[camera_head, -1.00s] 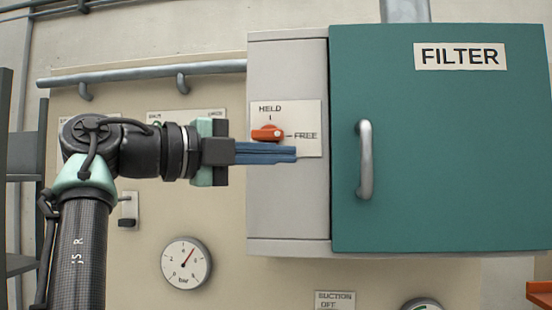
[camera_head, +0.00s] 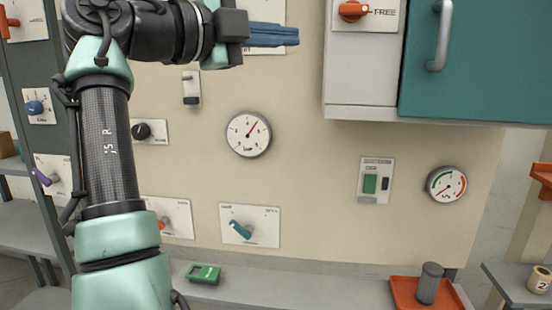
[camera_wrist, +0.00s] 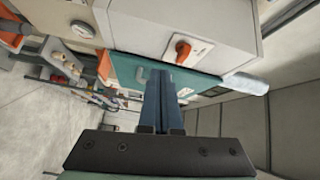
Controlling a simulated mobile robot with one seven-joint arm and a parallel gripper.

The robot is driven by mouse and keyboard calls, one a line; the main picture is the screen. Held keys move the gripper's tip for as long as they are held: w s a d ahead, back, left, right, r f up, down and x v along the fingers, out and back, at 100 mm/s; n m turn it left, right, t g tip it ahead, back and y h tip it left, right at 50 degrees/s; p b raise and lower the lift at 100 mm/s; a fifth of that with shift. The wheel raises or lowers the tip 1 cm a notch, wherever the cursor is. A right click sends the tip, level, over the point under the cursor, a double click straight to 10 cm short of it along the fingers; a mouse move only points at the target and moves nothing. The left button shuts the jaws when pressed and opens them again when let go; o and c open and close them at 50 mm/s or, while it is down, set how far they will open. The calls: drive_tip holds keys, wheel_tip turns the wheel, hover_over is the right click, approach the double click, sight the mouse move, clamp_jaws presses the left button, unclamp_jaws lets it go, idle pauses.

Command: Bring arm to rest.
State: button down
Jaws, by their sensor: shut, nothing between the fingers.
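My gripper (camera_head: 285,35) is at the top of the head view, with its blue fingers shut and nothing between them. The fingers point right toward the filter cabinet and are apart from it in the picture. In the wrist view the shut fingers (camera_wrist: 163,98) stand in the middle. The cabinet's orange knob (camera_head: 353,11) points right to the FREE mark, and it also shows in the wrist view (camera_wrist: 183,49). The teal cabinet door (camera_head: 480,70) with its grey handle (camera_head: 440,35) looks closed.
The panel below my gripper carries a pressure gauge (camera_head: 248,134), a teal lever (camera_head: 240,230), a green switch (camera_head: 370,184) and a second gauge (camera_head: 447,185). A green device (camera_head: 203,273) and an orange tray (camera_head: 408,298) with a grey cylinder (camera_head: 429,283) sit on the ledge.

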drive_tip(key=s+n+t+y, duration=1.4)
drive_tip(key=s+n, duration=0.8)
drive_tip(key=n, duration=0.4)
drive_tip(key=shift+f+t, duration=0.4)
drive_tip(key=shift+t, duration=0.5)
drive_tip(key=shift+s, duration=0.1)
